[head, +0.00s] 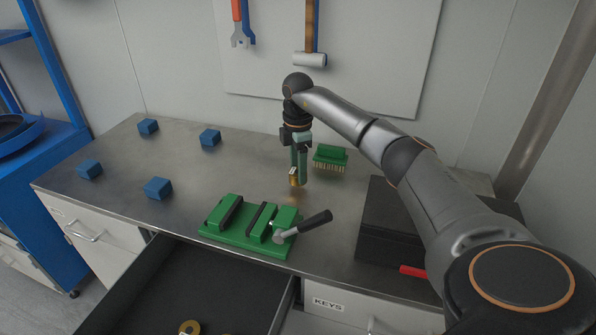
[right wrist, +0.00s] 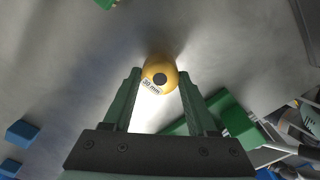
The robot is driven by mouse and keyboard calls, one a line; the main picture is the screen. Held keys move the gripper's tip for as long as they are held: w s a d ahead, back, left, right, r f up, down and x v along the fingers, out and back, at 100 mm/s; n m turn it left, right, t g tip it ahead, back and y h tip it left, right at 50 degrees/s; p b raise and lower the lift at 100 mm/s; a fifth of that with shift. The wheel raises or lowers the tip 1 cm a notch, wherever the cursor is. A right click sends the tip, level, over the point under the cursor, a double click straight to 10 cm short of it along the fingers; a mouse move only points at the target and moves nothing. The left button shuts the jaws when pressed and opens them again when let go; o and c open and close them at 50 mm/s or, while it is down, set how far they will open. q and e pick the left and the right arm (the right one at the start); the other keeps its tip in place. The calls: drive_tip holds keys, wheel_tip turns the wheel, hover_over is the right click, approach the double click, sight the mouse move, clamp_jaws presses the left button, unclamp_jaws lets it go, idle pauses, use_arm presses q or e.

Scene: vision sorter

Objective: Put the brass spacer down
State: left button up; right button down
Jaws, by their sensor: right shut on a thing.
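The brass spacer (head: 294,181) is a small gold ring-like piece with a dark centre hole and a white "30 mm" label; it also shows in the right wrist view (right wrist: 163,68). My right gripper (head: 299,175), with green fingers, points down and is shut on the spacer. In the right wrist view the spacer sits between the fingertips (right wrist: 159,76). The spacer appears to hang a little above the steel bench top (head: 150,195), behind the green vise; the exact gap is hard to tell. My left gripper is not in view.
A green vise (head: 226,239) with a black-handled lever stands in front of the spacer. A green brush (head: 330,154) lies behind it to the right. Several blue blocks (head: 158,188) are at left. A black case (head: 385,235) is at right. An open drawer (head: 165,282) holds brass pieces.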

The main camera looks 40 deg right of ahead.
drive_tip(key=shift+f, duration=0.8)
drive_tip(key=shift+f, duration=0.1)
drive_tip(key=shift+c, duration=1)
unclamp_jaws()
drive_tip(key=shift+f, duration=0.1)
wheel_tip(320, 180, up, 12)
drive_tip(key=shift+r, duration=0.2)
